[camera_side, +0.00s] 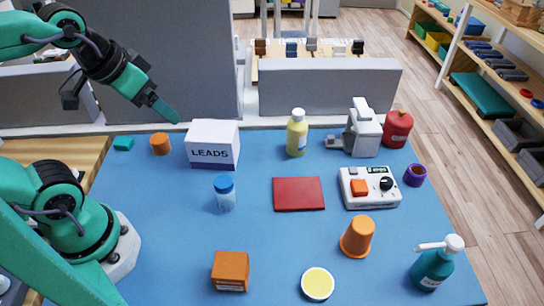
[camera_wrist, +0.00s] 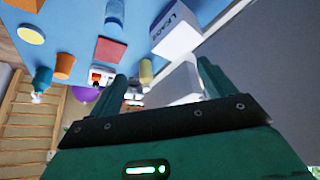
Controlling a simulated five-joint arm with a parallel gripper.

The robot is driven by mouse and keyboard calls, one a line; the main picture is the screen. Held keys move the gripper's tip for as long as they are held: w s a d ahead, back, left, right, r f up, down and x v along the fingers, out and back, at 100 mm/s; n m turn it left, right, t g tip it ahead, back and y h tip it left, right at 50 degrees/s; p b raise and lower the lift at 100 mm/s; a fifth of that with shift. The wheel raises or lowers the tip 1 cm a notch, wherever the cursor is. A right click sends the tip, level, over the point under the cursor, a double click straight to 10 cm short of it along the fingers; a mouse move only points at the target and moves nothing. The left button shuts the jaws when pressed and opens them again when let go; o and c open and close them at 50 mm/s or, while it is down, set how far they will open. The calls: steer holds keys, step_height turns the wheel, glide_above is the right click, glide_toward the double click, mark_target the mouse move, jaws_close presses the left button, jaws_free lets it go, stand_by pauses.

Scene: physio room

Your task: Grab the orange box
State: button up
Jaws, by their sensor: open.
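The orange box (camera_side: 231,271) sits on the blue table mat (camera_side: 150,240) near the front, left of the yellow-topped round tub. It has a pale label on its front. In the wrist view an orange shape at the top left corner, cut by the edge, looks like the same box (camera_wrist: 25,4). My gripper (camera_side: 172,115) is raised at the back left, above and behind the LEADS box, far from the orange box. In the wrist view my gripper (camera_wrist: 163,70) has its two fingers apart with nothing held between them.
The white LEADS box (camera_side: 212,143) stands below my gripper. A blue-capped bottle (camera_side: 225,194) stands between it and the orange box. The yellow-topped tub (camera_side: 318,284), orange cup (camera_side: 357,237) and red pad (camera_side: 298,194) lie to the right. Grey panels (camera_side: 325,87) stand behind the mat.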

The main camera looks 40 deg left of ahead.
steer(key=n+g, duration=0.6)
steer(key=n, duration=0.2)
glide_above(230, 265)
step_height(230, 265, down, 15)
steer(key=shift+r, duration=0.2)
steer(key=shift+f, duration=1.3)
steer(key=shift+f, duration=0.1)
steer(key=shift+f, duration=2.5)
